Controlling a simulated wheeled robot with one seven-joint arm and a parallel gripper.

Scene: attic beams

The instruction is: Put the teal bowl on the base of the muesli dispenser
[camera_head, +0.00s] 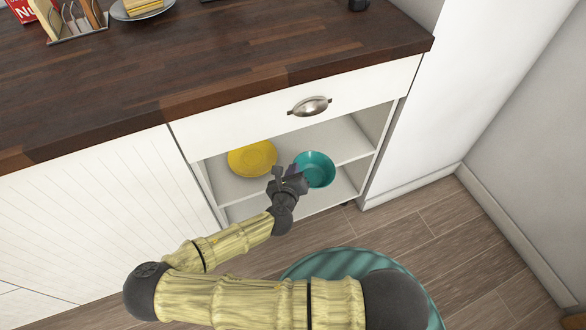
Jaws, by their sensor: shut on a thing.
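The teal bowl (316,168) is at the open shelf under the drawer, near the shelf's front edge. My gripper (287,172) reaches to the bowl's left side and is shut on its rim. My gripper's body hides part of that rim, and I cannot tell whether the bowl rests on the shelf or is slightly lifted. I do not see the muesli dispenser clearly in this view.
A yellow bowl (252,158) stands on the shelf (345,135), left of the teal bowl. A drawer with a metal handle (310,106) is above. The dark wooden counter (200,65) is mostly clear, with a rack (78,22) and a plate (142,10) at its back left.

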